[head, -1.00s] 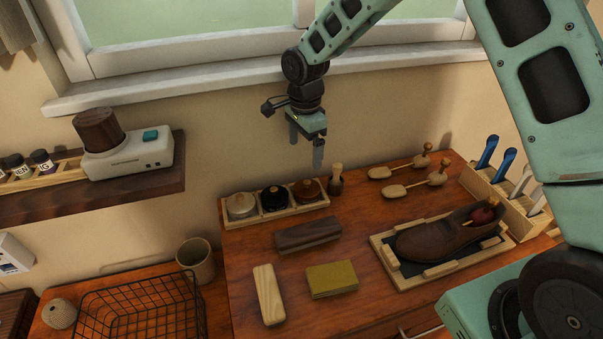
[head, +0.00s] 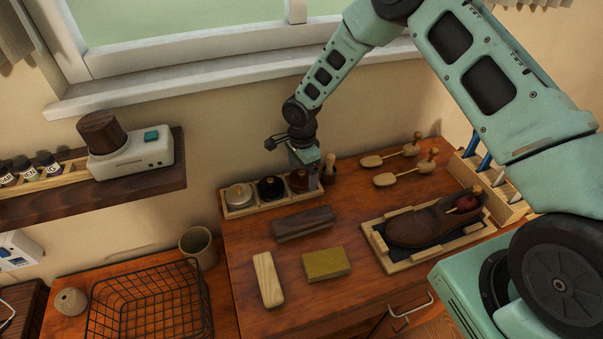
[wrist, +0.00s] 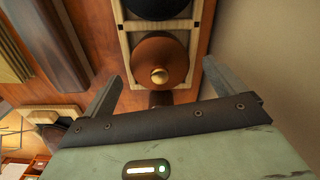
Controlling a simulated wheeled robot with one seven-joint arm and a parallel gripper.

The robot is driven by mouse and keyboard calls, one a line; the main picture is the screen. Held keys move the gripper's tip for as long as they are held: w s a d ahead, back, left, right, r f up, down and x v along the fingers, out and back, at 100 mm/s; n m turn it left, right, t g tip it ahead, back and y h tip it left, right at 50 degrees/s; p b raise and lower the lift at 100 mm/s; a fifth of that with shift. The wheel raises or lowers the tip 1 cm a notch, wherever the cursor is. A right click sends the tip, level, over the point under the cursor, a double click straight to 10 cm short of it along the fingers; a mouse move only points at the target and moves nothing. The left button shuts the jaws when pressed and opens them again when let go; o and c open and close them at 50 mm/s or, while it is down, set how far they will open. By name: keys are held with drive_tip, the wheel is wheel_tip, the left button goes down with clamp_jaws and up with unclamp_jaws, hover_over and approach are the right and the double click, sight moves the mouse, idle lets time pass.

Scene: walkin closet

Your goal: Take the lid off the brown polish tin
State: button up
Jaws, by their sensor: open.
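The brown polish tin (head: 298,181) sits in the right-hand place of a small wooden rack (head: 236,213). Its round lid shows in the wrist view (wrist: 152,52) with a brass knob (wrist: 160,75) on top, and the lid is on. My gripper (head: 307,182) is over the right end of the rack, pointing down, and partly hides the tin in the head view. In the wrist view its fingers (wrist: 163,72) are spread apart, with the knob between them in the picture and nothing held. I cannot tell how far the tips are above the lid.
A black tin (head: 271,189) and a pale tin (head: 239,196) share the rack. A small wooden-handled brush (head: 330,168) stands just right of it. A dark brush (head: 304,224) lies in front. The wall and window sill are close behind.

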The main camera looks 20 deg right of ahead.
sight(303, 174)
drive_tip(key=shift+f, duration=0.4)
drive_tip(key=c, duration=1)
drive_tip(key=shift+c, duration=0.2)
drive_tip(key=shift+s+r+b, duration=0.1)
drive_tip(key=shift+b, duration=0.25)
drive_tip(key=shift+r+b, duration=0.15)
drive_tip(key=shift+b, duration=0.2)
drive_tip(key=r+b, duration=0.1)
drive_tip(key=r, duration=0.1)
drive_tip(key=r+b, duration=0.1)
drive_tip(key=r, duration=0.1)
drive_tip(key=r+b, duration=0.1)
drive_tip(key=r, duration=0.1)
drive_tip(key=shift+s+r, duration=0.2)
drive_tip(key=shift+s, duration=0.2)
drive_tip(key=s+b, duration=0.6)
drive_tip(key=s, duration=1.3)
drive_tip(key=shift+b, duration=0.3)
